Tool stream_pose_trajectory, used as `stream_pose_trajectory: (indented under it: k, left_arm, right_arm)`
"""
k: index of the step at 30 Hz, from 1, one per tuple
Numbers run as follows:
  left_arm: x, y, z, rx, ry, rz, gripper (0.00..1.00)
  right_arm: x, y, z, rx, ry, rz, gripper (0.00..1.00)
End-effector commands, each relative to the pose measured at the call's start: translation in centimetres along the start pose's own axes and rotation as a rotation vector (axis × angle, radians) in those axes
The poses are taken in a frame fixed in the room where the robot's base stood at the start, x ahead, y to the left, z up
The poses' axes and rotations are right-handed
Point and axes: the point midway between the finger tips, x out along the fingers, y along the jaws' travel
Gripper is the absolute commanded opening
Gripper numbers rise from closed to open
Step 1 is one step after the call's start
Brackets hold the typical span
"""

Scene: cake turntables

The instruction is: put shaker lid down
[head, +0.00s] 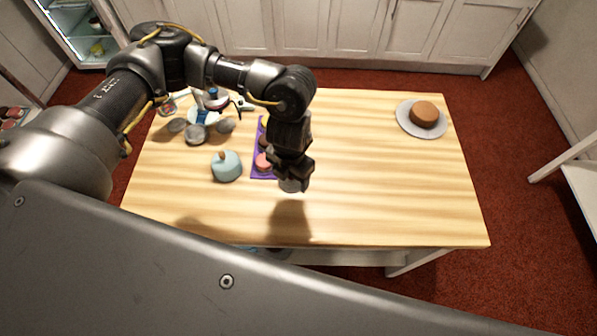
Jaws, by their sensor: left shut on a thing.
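My left gripper (294,172) reaches down over the middle of the wooden table. It is shut on a small grey round piece, which looks like the shaker lid (293,186). The lid hangs just below the fingertips, and a shadow lies on the table in front of it. I cannot tell exactly how high it is above the wood. The shaker's body is not clearly seen. My right gripper is not in view.
A purple mat (257,172) with small round cakes lies left of the gripper, partly hidden. A light blue cake (226,167) and several grey discs (196,134) stand further left. A brown cake (424,113) sits on a plate (407,123) at the back right.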

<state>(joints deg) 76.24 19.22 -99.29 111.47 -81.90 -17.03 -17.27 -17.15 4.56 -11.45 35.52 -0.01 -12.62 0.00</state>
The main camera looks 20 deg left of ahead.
Motion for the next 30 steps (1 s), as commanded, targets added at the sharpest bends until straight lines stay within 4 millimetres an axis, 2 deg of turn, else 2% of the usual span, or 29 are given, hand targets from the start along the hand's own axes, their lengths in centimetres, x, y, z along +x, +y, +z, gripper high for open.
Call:
stream_pose_trajectory:
  k: [1, 3, 9, 19, 26, 30]
  left_arm:
    - [0.2, 0.5, 1.2, -0.008, -0.001, 0.004, 0.46]
    - [1.7, 0.8, 2.3, -0.006, 0.002, 0.002, 0.46]
    - [4.6, 1.5, 4.5, 0.000, -0.002, 0.002, 0.46]
    - [5.8, 1.7, 5.4, 0.001, -0.001, 0.001, 0.46]
    - [8.8, 1.9, 5.9, 0.001, 0.000, 0.000, 0.46]
    - [9.4, 1.9, 6.0, 0.002, -0.003, 0.001, 0.46]
  right_arm:
    - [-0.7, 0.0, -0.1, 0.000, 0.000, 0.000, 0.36]
    - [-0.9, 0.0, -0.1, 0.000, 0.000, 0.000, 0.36]
    - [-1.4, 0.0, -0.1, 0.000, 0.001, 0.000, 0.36]
    - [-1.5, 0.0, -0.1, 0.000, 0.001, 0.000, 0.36]
    - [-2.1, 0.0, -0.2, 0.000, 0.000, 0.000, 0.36]
    - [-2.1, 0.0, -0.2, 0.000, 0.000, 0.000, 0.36]
